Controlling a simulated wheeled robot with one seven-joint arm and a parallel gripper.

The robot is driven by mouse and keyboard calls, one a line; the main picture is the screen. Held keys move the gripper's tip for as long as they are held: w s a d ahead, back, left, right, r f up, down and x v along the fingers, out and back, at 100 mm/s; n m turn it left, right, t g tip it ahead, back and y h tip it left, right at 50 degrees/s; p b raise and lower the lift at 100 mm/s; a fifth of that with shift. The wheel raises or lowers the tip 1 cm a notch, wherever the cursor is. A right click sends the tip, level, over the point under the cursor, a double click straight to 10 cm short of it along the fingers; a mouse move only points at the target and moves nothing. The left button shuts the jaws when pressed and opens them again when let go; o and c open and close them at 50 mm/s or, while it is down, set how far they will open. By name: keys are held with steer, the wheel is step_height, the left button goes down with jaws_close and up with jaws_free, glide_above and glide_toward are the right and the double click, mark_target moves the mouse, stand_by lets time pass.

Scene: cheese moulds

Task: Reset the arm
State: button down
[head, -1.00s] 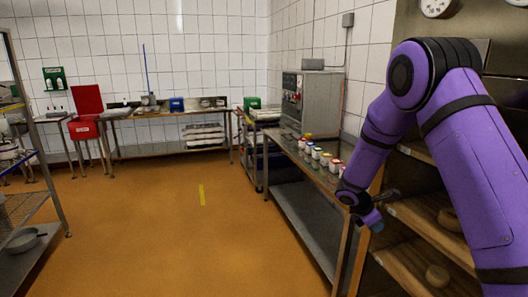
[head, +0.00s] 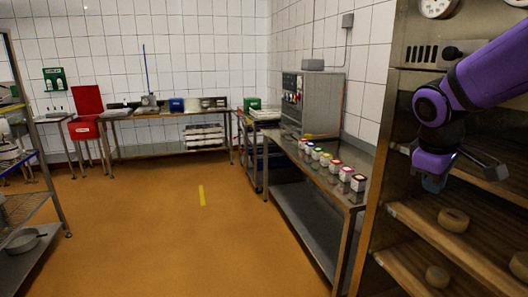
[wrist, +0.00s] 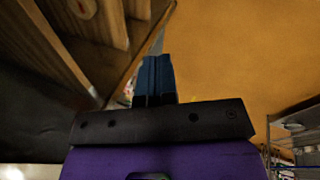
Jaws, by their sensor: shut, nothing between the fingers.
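My purple arm reaches in from the right edge of the head view. My gripper (head: 433,184) has blue fingers and points down in front of the wooden shelf rack at the right. In the wrist view the two blue fingers of my gripper (wrist: 156,62) lie side by side, closed together with nothing between them. The orange floor and a wooden shelf show beyond them.
The shelf rack (head: 385,150) holds round cheeses (head: 453,220) on wooden boards close to my gripper. A steel table (head: 352,196) with several small jars (head: 335,166) stands left of it. The orange floor (head: 150,230) is clear in the middle.

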steer(key=s+a+r+m+t+y, duration=0.1)
steer(key=s+a+r+m, duration=0.1)
steer(key=s, duration=0.7)
steer(key=s+a+r+m+t+y, duration=0.1)
steer(key=s+m, duration=0.3)
steer(key=s, duration=0.4)
steer(key=shift+s+a+r+m+t+y, duration=0.3)
steer(key=shift+s+a+r+t+y, duration=0.1)
steer(key=shift+a+r+y, duration=0.3)
